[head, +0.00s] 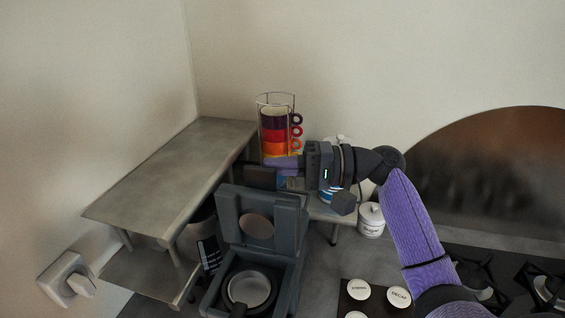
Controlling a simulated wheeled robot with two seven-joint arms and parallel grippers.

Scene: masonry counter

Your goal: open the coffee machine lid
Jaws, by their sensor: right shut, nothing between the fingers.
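The coffee machine (290,269) is a dark grey box at the bottom centre of the head view. Its lid (288,212) stands raised, with a round light disc on its inner face. Below the lid a round pale well (248,288) is exposed. My right gripper (270,163) is shut and empty, just above and behind the raised lid's top edge. I cannot tell whether it touches the lid. My left gripper is not in view.
A metal shelf (172,170) stands at the left. A rack of coloured mugs (275,135) stands behind my right gripper. A white lidded jar (371,220) is to the right, with round labelled lids (398,297) and a hob (510,278) nearer the front.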

